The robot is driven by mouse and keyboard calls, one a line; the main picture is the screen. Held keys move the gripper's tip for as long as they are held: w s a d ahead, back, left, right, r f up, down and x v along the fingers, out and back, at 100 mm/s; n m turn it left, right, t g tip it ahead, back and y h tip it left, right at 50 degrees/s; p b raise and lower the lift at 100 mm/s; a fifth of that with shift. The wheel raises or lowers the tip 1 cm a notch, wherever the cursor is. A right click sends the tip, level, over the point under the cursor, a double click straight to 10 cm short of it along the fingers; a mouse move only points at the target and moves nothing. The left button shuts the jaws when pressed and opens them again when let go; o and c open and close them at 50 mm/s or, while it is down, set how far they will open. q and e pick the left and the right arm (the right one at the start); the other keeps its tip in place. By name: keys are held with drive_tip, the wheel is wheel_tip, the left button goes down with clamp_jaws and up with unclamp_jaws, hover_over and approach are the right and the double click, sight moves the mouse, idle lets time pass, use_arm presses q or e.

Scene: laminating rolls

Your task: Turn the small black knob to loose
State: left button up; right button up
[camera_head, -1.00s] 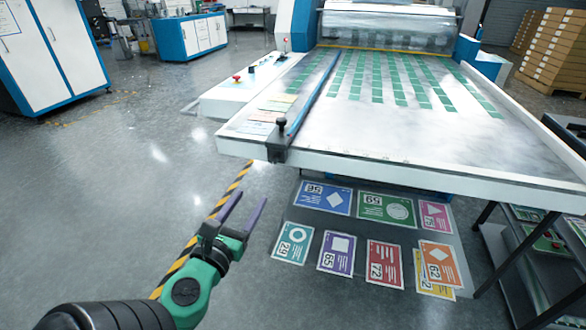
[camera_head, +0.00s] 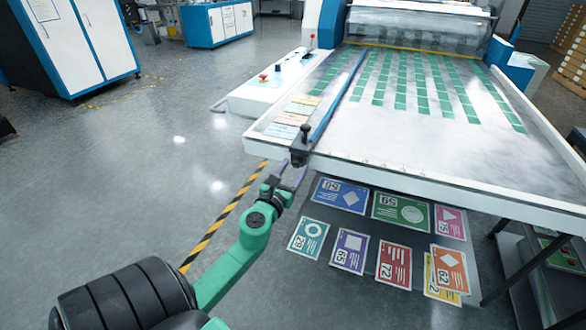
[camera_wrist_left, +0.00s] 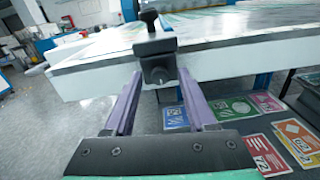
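A black clamp block (camera_head: 300,154) sits on the front edge of the white machine table, at the near end of a blue rail. A small black knob (camera_head: 305,131) stands upright on top of it; the wrist view shows this knob (camera_wrist_left: 149,17) above the block (camera_wrist_left: 154,48). A smaller dark knob (camera_wrist_left: 158,76) sits on the block's front face. My left gripper (camera_head: 287,174) is open, its purple fingers spread (camera_wrist_left: 160,90) and pointing at the block. In the wrist view the front knob appears between the fingertips; contact cannot be told. My right gripper is not in view.
The white table (camera_head: 420,178) carries the blue rail (camera_head: 338,94) and rows of green patches. A control panel (camera_head: 272,85) with a red button is at its left. Colored cards (camera_head: 400,210) show below the front edge. The floor to the left is clear.

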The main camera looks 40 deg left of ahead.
use_arm(q)
clamp_jaws()
drive_tip(key=shift+n, duration=0.3)
drive_tip(key=n+b, duration=0.1)
drive_tip(key=n, duration=0.8)
drive_tip(key=shift+n, duration=0.4)
drive_tip(key=n, duration=0.3)
drive_tip(key=shift+n, duration=0.4)
drive_tip(key=n, duration=0.2)
drive_tip(key=shift+n, duration=0.4)
drive_tip(key=n+p, duration=0.1)
drive_tip(key=n, duration=0.5)
drive_tip(key=shift+f+y+p, duration=0.1)
drive_tip(key=shift+y+p, duration=0.2)
drive_tip(key=shift+p, duration=0.05)
